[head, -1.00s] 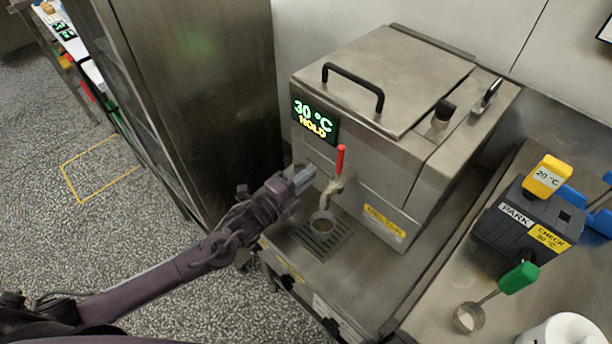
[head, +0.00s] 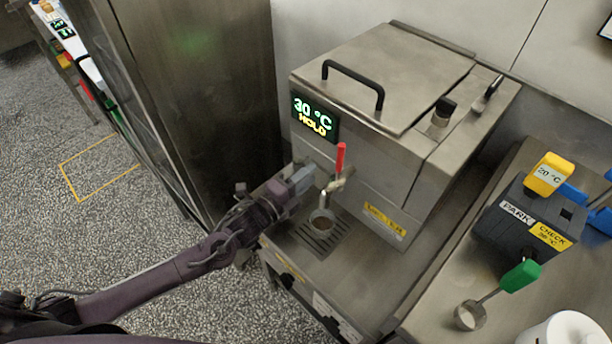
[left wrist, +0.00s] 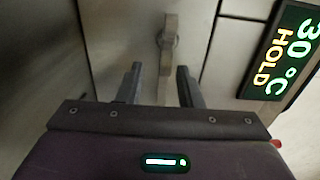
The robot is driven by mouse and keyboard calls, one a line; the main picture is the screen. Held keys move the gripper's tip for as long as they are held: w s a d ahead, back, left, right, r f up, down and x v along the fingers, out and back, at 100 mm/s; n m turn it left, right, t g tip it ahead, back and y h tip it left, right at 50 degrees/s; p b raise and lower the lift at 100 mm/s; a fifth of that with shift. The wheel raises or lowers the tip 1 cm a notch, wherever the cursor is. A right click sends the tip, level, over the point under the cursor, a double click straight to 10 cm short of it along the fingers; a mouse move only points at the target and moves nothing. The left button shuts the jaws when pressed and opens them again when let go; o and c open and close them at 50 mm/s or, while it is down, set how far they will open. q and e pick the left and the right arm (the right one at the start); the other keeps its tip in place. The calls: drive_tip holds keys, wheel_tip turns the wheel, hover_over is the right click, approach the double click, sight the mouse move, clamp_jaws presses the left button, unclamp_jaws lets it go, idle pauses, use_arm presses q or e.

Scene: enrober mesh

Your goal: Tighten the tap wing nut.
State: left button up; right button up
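The tap (head: 333,187) with its red handle (head: 340,157) sticks out of the front of the steel melter (head: 375,180). My left gripper (head: 304,177) is at the melter's front, just left of the tap. In the left wrist view a grey metal wing piece with a rounded hub, which looks like the wing nut (left wrist: 168,50), stands between the two fingers of my left gripper (left wrist: 160,85). The fingers are apart, with a gap showing on each side of it. In the head view the gripper hides the wing nut. My right gripper is not in view.
The melter display (head: 314,117) reads 30 °C HOLD. At right are a black PARK holder (head: 525,215) and a green-handled ladle (head: 520,277). A tall steel cabinet (head: 205,100) stands close at left.

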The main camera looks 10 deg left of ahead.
use_arm(q)
drive_tip(key=shift+r, duration=0.1)
drive_tip(key=v, duration=0.7)
drive_tip(key=shift+s+a+b, duration=0.25)
drive_tip(key=shift+s+b, duration=0.05)
drive_tip(key=shift+s, duration=0.05)
drive_tip(key=shift+d, duration=0.1)
